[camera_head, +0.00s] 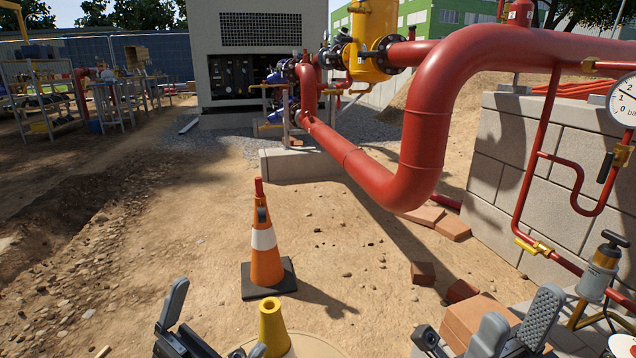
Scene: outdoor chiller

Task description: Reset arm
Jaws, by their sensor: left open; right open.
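My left gripper (218,318) is at the bottom edge, left of centre. One grey finger stands up clearly; the other shows only as a tip near the frame edge. It is open, with nothing seen between the fingers. My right gripper (522,306) is at the bottom edge on the right, in front of some bricks. Its two grey ribbed fingers are apart and empty. Most of both arms is below the frame.
A yellow nozzle-shaped piece (272,328) stands between the grippers. An orange traffic cone (265,250) stands behind it. A large red pipe (425,135) bends low at upper right. A hand pump (600,268) and block wall (555,160) are at right. Open dirt lies mid-frame.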

